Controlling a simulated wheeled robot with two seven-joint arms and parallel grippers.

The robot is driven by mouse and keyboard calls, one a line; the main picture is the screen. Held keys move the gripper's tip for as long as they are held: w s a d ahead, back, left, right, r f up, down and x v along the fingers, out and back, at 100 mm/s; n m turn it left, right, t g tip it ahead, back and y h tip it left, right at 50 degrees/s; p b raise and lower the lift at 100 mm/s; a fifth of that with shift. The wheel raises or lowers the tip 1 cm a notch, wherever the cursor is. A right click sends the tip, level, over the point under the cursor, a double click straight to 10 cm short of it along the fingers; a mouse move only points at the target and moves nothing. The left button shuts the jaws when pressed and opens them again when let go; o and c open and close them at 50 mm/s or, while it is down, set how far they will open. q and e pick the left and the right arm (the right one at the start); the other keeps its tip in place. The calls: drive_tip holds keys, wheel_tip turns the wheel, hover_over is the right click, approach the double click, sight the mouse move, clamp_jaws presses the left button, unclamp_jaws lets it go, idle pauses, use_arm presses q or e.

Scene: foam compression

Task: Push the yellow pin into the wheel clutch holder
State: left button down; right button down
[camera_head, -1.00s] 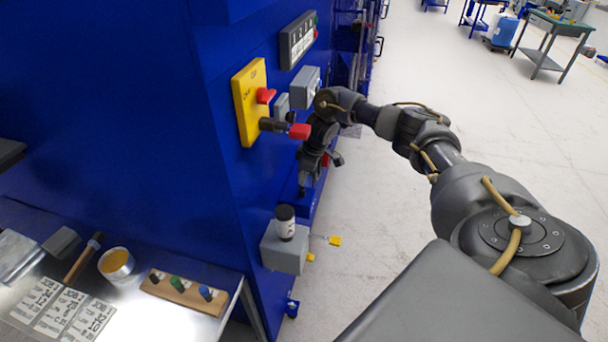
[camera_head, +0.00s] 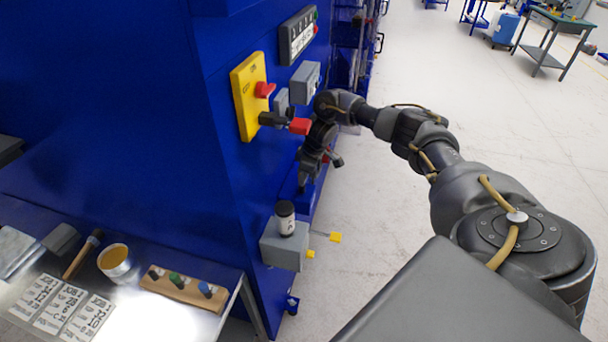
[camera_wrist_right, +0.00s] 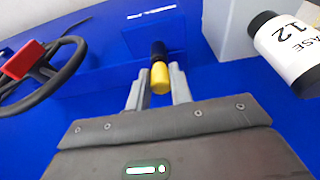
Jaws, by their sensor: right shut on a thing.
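The yellow pin (camera_wrist_right: 160,78) shows in the right wrist view, between the two grey fingers of my right gripper (camera_wrist_right: 159,92). The fingers are shut on it. A black cylindrical part (camera_wrist_right: 158,49) is in line with the pin's far end, in front of the blue panel; I cannot tell whether it is part of the pin or the holder. A black wheel (camera_wrist_right: 68,72) with a red part (camera_wrist_right: 22,60) is at left in that view. In the head view my right gripper (camera_head: 303,186) points down beside the blue cabinet, and the pin is hidden. My left gripper is not in view.
A grey box (camera_head: 283,246) on the cabinet carries a white-labelled bottle (camera_head: 285,220), close to the gripper's right in the wrist view. A yellow plate (camera_head: 247,97) with red handles is above. A bench at lower left holds a cup (camera_head: 114,262) and a wooden block (camera_head: 183,289).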

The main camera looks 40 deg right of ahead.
drive_tip(key=shift+f, duration=0.5)
drive_tip(key=c, duration=1.2)
unclamp_jaws()
drive_tip(key=shift+o, duration=0.2)
drive_tip(key=shift+r, duration=0.15)
drive_tip(key=shift+r+p, duration=0.95)
drive_tip(key=shift+p, duration=0.1)
drive_tip(key=shift+r+p, duration=0.5)
drive_tip(key=shift+r, duration=1.45)
